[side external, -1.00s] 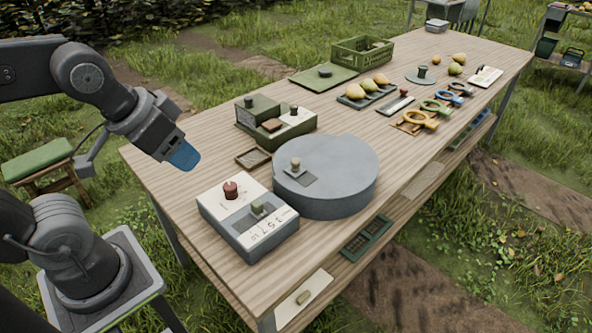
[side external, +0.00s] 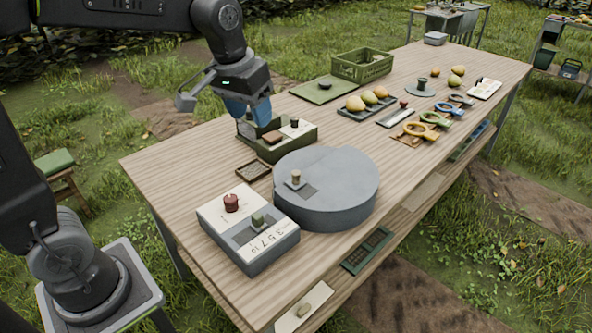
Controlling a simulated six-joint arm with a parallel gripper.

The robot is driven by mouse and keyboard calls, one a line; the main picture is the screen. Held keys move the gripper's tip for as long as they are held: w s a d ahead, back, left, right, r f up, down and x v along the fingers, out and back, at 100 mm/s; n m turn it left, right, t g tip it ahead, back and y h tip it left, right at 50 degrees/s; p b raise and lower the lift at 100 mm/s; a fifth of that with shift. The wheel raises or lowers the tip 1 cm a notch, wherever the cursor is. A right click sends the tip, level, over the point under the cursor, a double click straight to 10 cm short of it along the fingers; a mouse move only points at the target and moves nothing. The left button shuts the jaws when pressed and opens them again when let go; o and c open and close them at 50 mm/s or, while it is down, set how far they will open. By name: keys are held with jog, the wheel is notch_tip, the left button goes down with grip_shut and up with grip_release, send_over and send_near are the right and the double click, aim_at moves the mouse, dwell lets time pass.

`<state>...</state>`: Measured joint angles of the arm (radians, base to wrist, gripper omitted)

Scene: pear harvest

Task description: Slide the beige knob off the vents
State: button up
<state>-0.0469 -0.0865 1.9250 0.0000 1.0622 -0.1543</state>
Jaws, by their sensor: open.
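The beige knob (side external: 296,176) stands upright on top of the round grey drum (side external: 345,180), towards its left side. A small plate is at its foot, and a darker square patch (side external: 309,191) lies just in front and to the right. The vent openings are too small to make out. My gripper (side external: 248,110) has blue fingers and points down over the back left end of the green box (side external: 285,145), behind and left of the drum. It is open, clear of the knob, and hides part of the box.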

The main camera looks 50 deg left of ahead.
jog(key=w+a+f+n+g, duration=0.15)
jog(key=w+f, duration=0.35)
jog(key=w, duration=0.5)
jog(key=g, duration=0.1)
send_near(296, 172)
jog(key=shift+n, duration=0.35)
notch_tip(296, 172, down, 9)
jog(key=shift+w+a+f, duration=0.1)
jog(key=shift+w+f, duration=0.05)
grip_shut()
